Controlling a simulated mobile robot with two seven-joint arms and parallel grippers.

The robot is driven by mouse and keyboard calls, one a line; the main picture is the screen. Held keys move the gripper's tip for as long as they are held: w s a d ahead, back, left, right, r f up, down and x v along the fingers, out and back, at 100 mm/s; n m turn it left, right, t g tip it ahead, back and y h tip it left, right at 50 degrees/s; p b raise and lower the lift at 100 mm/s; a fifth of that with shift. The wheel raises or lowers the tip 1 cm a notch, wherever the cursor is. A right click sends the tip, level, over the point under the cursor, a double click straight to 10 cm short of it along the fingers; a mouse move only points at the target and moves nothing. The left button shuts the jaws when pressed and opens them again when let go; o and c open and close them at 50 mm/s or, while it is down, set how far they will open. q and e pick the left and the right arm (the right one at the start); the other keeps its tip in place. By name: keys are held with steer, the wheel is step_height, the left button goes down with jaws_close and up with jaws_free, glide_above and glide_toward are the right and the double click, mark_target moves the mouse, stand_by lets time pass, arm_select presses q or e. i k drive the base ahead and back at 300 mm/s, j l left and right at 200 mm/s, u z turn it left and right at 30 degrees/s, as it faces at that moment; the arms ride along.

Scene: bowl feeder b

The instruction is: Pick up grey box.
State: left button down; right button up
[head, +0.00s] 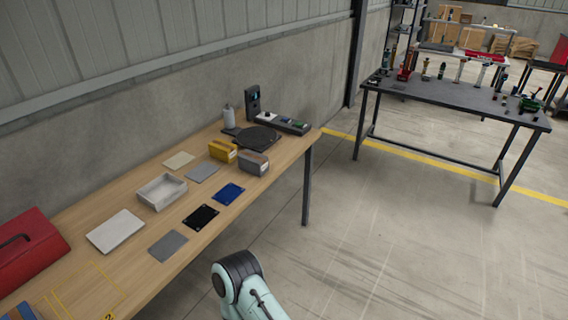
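A small grey box (253,163) stands on the wooden table near its right edge, just right of a yellow box (222,151). The two boxes are close together. I cannot tell whether they touch. Neither of my grippers shows in the head view. One pale, dark-jointed link of my own arm shows at the bottom middle, in front of the table, well apart from the grey box.
An open pale tray (147,197), several flat plates including a blue one (229,193) and a black one (201,217), and a dark round device (257,138) surround the boxes. A red toolbox (28,252) stands at left.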

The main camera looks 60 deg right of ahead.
mark_target(256, 163)
steer(key=z, duration=1.9)
steer(key=i+l+u, duration=0.1)
steer(key=u, duration=0.4)
steer(key=i+l+u, duration=0.15)
steer(key=u, duration=0.35)
steer(key=i+l+u, duration=0.2)
steer(key=l, duration=0.15)
steer(key=l+u, duration=0.15)
steer(key=l, duration=0.15)
steer(key=i+l+u, duration=0.2)
steer(key=l, duration=0.7)
steer(key=i+l+u, duration=0.15)
steer(key=l, duration=0.4)
